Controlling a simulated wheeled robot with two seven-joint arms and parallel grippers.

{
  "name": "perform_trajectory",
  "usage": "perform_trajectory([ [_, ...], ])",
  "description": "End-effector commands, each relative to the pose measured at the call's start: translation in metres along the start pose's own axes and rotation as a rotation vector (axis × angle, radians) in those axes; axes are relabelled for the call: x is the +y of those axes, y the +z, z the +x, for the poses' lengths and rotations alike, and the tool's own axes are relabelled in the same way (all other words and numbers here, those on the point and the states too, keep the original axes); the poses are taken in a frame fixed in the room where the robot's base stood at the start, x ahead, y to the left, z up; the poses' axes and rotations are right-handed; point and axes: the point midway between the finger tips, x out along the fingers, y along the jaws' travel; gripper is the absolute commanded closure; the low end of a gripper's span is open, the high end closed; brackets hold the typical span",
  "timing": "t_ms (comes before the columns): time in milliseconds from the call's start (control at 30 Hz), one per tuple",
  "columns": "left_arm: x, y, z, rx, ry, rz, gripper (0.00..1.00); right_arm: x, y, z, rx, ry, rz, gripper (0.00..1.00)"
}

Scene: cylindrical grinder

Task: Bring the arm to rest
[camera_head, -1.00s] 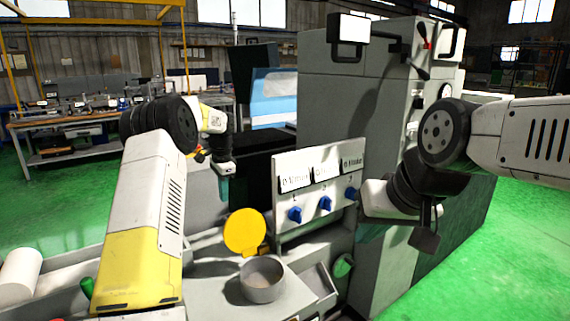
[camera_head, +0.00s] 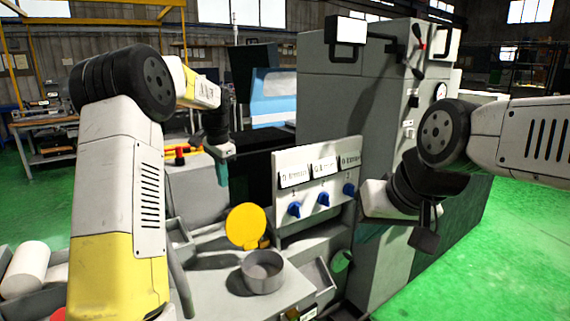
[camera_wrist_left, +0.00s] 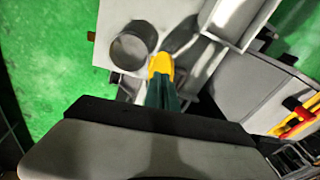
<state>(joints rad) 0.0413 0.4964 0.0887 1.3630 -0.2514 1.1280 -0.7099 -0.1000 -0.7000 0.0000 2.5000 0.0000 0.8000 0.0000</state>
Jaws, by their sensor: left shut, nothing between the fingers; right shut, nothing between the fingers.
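My left gripper (camera_head: 221,172) hangs in the air left of the knob panel (camera_head: 318,212), its teal fingers pointing down. It is shut and empty. In the left wrist view its closed fingers (camera_wrist_left: 163,94) overlap the yellow disc (camera_wrist_left: 161,64) in the picture, with no grip on it. My right arm comes in from the right. Its gripper (camera_head: 371,231) is low beside the panel's right edge, shut, with its fingers in shadow and partly hard to make out.
The grey grinder cabinet (camera_head: 345,100) stands behind the panel, which has blue knobs. A grey round cup (camera_head: 262,272) and the yellow disc (camera_head: 246,226) are in front. A white cylinder (camera_head: 27,268) lies at lower left. Green floor (camera_head: 490,260) is open at right.

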Motion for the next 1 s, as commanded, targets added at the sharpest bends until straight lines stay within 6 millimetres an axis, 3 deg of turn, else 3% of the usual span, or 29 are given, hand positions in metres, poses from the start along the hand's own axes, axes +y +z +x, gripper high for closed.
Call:
perform_trajectory([
  [167, 0.037, 0.024, -0.055, 0.061, -0.028, -0.107, 1.00, 0.000, 0.000, 0.000, 0.000, 0.000, 0.000, 1.00],
  [300, 0.083, 0.055, -0.095, 0.131, -0.042, -0.231, 1.00, 0.000, 0.000, 0.000, 0.000, 0.000, 0.000, 1.00],
  [500, 0.153, 0.107, -0.129, 0.236, -0.040, -0.418, 1.00, 0.000, 0.000, 0.000, 0.000, 0.000, 0.000, 1.00],
  [633, 0.200, 0.141, -0.136, 0.309, -0.024, -0.541, 1.00, 0.000, 0.000, 0.000, 0.000, 0.000, 0.000, 1.00],
  [800, 0.251, 0.177, -0.128, 0.389, 0.007, -0.679, 1.00, 0.000, 0.000, 0.000, 0.000, 0.000, 0.000, 1.00],
  [1000, 0.281, 0.196, -0.117, 0.436, 0.036, -0.764, 1.00, 0.000, 0.000, 0.000, 0.000, 0.000, 0.000, 1.00],
])
